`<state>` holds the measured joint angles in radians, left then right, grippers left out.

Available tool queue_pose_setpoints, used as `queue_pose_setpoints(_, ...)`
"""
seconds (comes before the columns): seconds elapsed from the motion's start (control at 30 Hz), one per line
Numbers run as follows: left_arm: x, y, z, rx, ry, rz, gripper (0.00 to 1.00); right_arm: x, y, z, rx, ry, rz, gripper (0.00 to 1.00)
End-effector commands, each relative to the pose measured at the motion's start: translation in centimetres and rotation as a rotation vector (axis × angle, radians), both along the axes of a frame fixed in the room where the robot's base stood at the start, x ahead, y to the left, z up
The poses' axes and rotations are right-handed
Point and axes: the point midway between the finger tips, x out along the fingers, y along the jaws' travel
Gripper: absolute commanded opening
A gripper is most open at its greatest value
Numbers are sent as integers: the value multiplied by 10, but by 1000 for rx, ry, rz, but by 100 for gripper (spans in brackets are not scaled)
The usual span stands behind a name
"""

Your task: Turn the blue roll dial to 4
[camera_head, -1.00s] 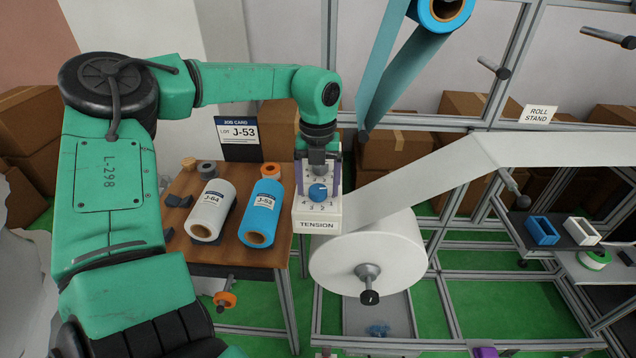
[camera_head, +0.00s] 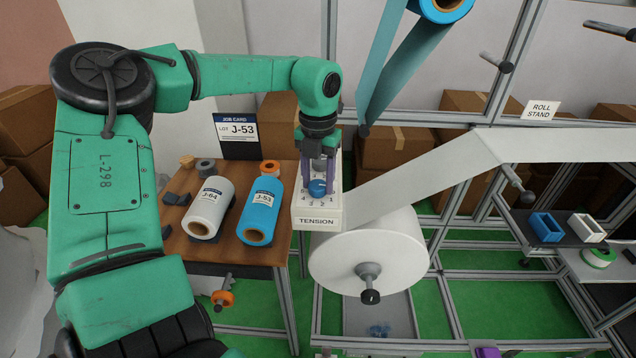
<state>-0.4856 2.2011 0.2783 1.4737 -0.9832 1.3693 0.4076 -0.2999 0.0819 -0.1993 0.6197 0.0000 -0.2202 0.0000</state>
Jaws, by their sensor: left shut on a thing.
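The blue dial (camera_head: 317,188) sits on the white tension box (camera_head: 317,221), which has numbers around the dial and the label "TENSION". My left gripper (camera_head: 317,178) comes down from above and is shut on the blue dial, with its purple fingers on both sides. A blue roll (camera_head: 439,10) hangs at the top of the frame. My right gripper is not in view.
A white roll (camera_head: 369,262) hangs just right of the tension box, its web running up to the right. A wooden table (camera_head: 262,257) at left holds a white J-64 roll (camera_head: 207,212) and a blue J-53 roll (camera_head: 260,217). A job card (camera_head: 237,130) reads J-53.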

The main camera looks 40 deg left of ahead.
Motion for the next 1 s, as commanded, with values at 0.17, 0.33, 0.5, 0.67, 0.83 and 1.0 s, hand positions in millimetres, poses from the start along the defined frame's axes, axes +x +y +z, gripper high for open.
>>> queue_pose_setpoints(0.17,1,0,0,1,-3,-164,0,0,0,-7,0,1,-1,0)
queue_pose_setpoints(0.33,1,0,0,0,-4,-325,0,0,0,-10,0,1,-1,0)
queue_pose_setpoints(0.5,1,0,1,0,-3,-486,0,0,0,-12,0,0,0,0)
queue_pose_setpoints(0.67,1,0,1,1,-3,-638,0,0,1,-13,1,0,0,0)
queue_pose_setpoints(0.83,1,0,1,1,-3,-799,0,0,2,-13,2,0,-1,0)
queue_pose_setpoints(1.0,1,0,2,1,-3,-961,0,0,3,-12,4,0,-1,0)
